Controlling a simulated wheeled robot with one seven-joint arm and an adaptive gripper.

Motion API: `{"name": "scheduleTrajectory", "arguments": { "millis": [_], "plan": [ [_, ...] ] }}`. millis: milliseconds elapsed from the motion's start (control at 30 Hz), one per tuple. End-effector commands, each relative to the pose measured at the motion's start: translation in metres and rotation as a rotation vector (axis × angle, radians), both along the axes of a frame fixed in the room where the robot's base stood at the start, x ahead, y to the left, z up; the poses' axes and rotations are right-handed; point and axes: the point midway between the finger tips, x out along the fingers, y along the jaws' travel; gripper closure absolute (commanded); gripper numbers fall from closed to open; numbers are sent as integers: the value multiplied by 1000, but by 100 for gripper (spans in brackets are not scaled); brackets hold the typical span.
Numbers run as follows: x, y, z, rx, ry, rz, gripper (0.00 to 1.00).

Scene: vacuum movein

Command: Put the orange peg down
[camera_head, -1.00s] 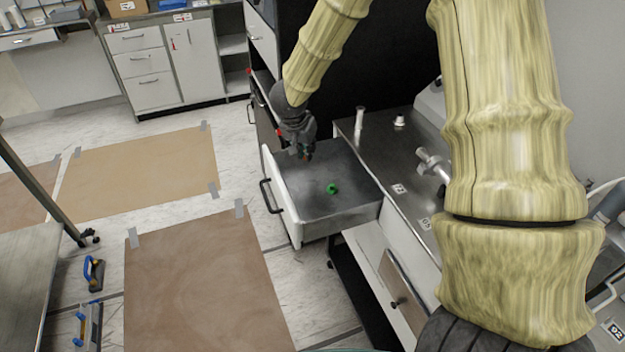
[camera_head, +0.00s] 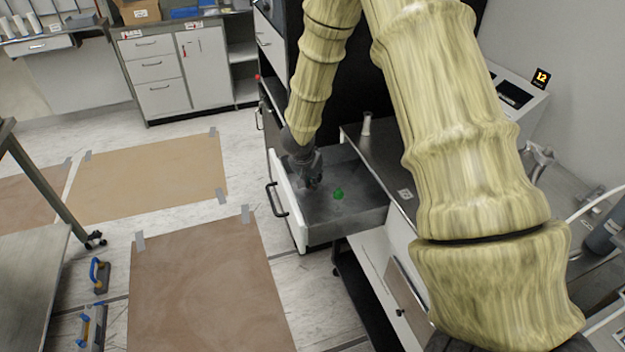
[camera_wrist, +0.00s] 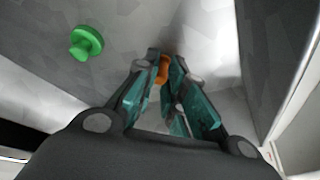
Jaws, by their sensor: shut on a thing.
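The orange peg (camera_wrist: 163,70) shows in the wrist view between the fingertips of my gripper (camera_wrist: 170,78), which is shut on it. Only part of the peg is visible; the fingers hide the rest. In the head view my gripper (camera_head: 314,184) is inside the open drawer (camera_head: 345,224), near its front left side, and the peg cannot be made out there. I cannot tell whether the peg touches the drawer floor. A green peg (camera_head: 338,194) sits on the drawer floor to the right of my gripper; in the wrist view it is at the upper left (camera_wrist: 86,43).
The drawer's white front (camera_head: 286,200) and walls stand close around my gripper. A metal counter (camera_head: 378,150) with a pale cylinder (camera_head: 366,124) on it is to the right. Bare drawer floor lies around the green peg.

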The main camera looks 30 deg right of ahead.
Motion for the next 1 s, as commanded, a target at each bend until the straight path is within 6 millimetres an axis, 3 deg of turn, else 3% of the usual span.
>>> {"name": "scheduleTrajectory", "arguments": {
  "millis": [267,300,400,767,1000],
  "plan": [
    [0,0,-2,0,0,-1,100],
    [0,0,-1,0,0,-1,81],
    [0,0,-1,0,0,-1,65],
    [0,0,1,0,-1,0,65],
    [-4,8,26,1,-3,-2,65]
  ]
}}
